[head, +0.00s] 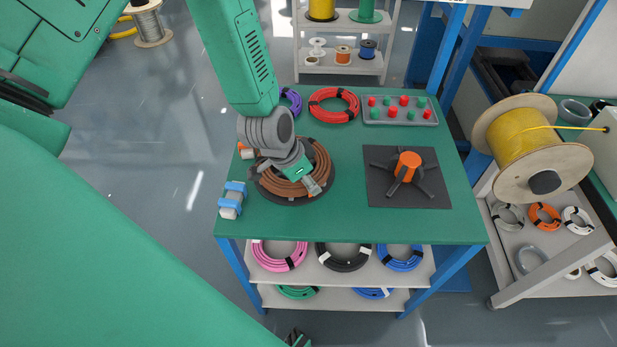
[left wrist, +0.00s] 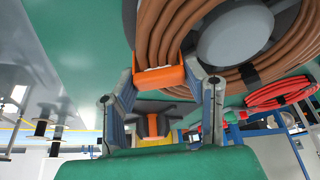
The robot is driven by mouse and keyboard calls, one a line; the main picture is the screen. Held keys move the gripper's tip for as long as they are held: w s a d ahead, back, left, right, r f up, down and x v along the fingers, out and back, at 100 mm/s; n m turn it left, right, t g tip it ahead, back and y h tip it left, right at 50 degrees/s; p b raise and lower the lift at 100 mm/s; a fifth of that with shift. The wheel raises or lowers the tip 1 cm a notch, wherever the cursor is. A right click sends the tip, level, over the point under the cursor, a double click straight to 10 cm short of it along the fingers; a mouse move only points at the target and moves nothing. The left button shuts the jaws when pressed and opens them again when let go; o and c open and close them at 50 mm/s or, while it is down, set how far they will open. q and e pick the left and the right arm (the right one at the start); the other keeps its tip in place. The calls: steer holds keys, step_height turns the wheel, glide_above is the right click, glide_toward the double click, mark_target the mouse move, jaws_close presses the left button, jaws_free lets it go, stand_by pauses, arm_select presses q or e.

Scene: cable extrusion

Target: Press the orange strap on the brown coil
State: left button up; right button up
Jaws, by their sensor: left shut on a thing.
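The brown coil (head: 321,160) lies on a dark reel on the left part of the green table. In the left wrist view the brown coil (left wrist: 178,28) fills the top, wound around a grey hub. The orange strap (left wrist: 158,78) wraps the near part of the coil's strands, between the two fingers of my left gripper (left wrist: 162,92). The fingers are shut on the strap from both sides. In the head view my left gripper (head: 314,186) is over the coil's lower right part and hides the strap.
A dark-legged stand with an orange top (head: 408,163) sits on a black mat (head: 434,190) to the right. A red coil (head: 334,93) and a tray of buttons (head: 372,121) lie behind. The table's front right is clear.

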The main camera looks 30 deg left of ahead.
arm_select(q)
steer(key=o, duration=0.9)
steer(key=shift+f, duration=0.1)
step_height(320, 180, up, 8)
steer(key=p, duration=0.7)
stand_by(0.5)
